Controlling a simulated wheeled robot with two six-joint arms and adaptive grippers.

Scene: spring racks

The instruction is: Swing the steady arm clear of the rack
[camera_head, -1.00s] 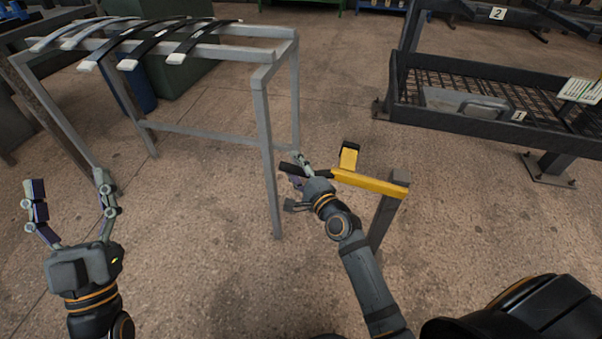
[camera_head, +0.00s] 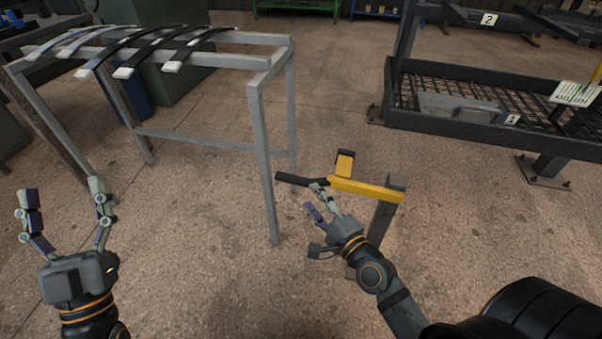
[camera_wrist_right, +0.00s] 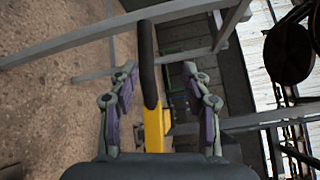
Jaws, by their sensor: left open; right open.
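The steady arm is a yellow bar (camera_head: 366,190) with a black handle (camera_head: 301,180), mounted on a grey post (camera_head: 382,222). The handle points left, its end close beside the rack's front right leg in the picture; I cannot tell the gap. The grey metal rack (camera_head: 259,150) stands at the left. My right gripper (camera_head: 313,198) is open just below the handle in the head view. In the right wrist view the handle (camera_wrist_right: 148,65) appears between the open fingers (camera_wrist_right: 158,85), not gripped. My left gripper (camera_head: 62,190) is open and empty in front of the rack.
Several curved leaf springs (camera_head: 145,52) lie across the rack's top. A dark shelf with mesh (camera_head: 455,95), marked 1 and 2, stands at the right. A yellow upright pad (camera_head: 344,163) rises behind the bar.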

